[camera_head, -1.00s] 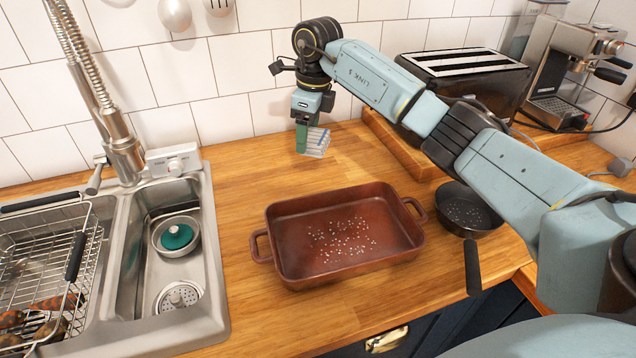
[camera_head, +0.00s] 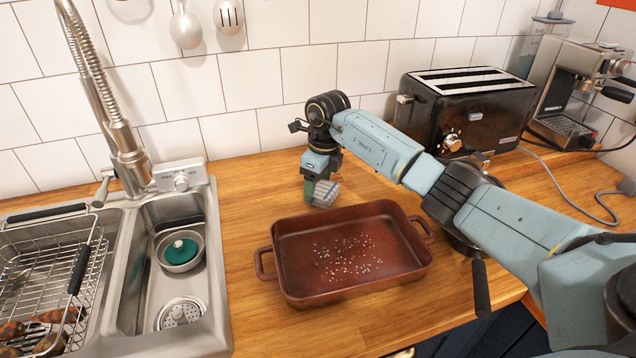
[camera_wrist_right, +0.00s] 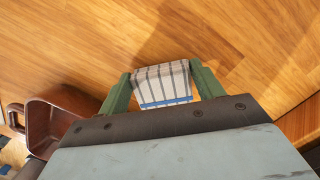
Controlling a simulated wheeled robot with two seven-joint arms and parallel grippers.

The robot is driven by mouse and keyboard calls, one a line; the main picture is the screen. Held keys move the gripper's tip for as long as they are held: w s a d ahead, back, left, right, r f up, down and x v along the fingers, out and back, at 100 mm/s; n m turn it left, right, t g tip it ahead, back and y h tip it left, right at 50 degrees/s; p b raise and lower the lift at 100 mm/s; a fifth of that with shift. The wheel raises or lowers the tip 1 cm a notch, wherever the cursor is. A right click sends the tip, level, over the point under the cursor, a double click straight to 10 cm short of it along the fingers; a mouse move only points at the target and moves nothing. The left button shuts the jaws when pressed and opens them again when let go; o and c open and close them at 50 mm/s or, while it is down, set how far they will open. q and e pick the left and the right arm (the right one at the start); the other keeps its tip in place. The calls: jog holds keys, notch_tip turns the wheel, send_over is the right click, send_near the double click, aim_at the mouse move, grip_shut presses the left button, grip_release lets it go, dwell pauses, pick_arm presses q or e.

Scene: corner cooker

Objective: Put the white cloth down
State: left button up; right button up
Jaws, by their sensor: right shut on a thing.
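The white cloth (camera_head: 324,192) is a small folded bundle with grey stripes. In the right wrist view the cloth (camera_wrist_right: 163,84) shows a blue stripe and sits between the two green fingers. My right gripper (camera_head: 319,190) is shut on it, just behind the brown baking dish. The right wrist view also shows the gripper (camera_wrist_right: 164,88) over bare wood. The cloth is low, close to the wooden worktop (camera_head: 245,200); I cannot tell whether it touches it. My left gripper is not in view.
The brown baking dish (camera_head: 290,285) with white grains stands in front of the gripper. A dark pan (camera_head: 482,290) is partly hidden by my right arm. A black toaster (camera_head: 475,105) stands at the right back. The sink (camera_head: 125,300) is at left. Worktop between sink and gripper is clear.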

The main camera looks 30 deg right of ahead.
aim_at(323, 188)
jog(key=shift+r, duration=0.1)
jog(key=o, duration=1.2)
jog(key=shift+o, duration=0.2)
jog(key=shift+r, duration=0.15)
notch_tip(323, 188, up, 12)
jog(key=s, duration=0.1)
jog(key=shift+d+p, duration=0.3)
jog(key=shift+p, duration=0.05)
jog(key=shift+s+f, duration=0.1)
jog(key=shift+f, duration=0.1)
